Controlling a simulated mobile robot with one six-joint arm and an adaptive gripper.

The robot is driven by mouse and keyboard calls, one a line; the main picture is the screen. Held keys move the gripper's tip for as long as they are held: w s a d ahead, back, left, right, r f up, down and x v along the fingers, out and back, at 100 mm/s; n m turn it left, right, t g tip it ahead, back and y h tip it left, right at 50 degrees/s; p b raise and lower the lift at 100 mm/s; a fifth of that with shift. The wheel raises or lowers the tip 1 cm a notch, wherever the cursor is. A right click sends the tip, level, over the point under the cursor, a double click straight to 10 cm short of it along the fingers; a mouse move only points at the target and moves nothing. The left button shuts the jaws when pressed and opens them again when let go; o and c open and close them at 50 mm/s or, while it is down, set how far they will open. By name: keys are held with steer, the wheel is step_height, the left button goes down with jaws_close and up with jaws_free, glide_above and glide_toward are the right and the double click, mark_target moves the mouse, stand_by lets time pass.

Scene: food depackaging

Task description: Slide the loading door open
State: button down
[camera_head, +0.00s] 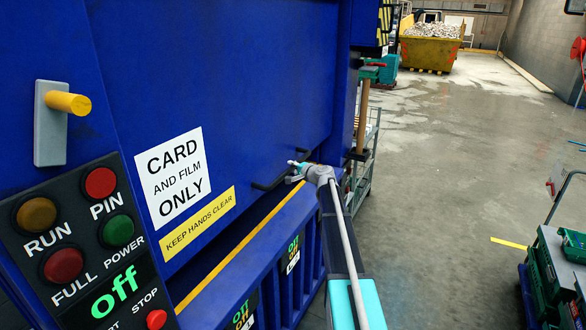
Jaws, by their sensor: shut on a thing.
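The loading door (235,75) is a large blue panel on the machine at the left. It carries a white "CARD AND FILM ONLY" sign (173,178) and a yellow "KEEP HANDS CLEAR" label (198,222). A dark bar handle (265,186) sits low on the door, right of the signs. My gripper (291,172) is at the right end of this handle and shut on it. The fingers are small in view, and their exact contact is partly hidden.
A control panel (88,240) with round buttons and a green "off" display is at the lower left. A yellow peg on a grey plate (50,125) is above it. Green crates (550,265) stand at the lower right. The concrete floor (440,170) between is mostly clear.

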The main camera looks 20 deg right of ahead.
step_height(320, 180, up, 19)
steer(key=p, duration=1.7)
steer(key=shift+p, duration=0.3)
steer(key=shift+f, duration=0.1)
steer(key=shift+c, duration=2.4)
jaws_free()
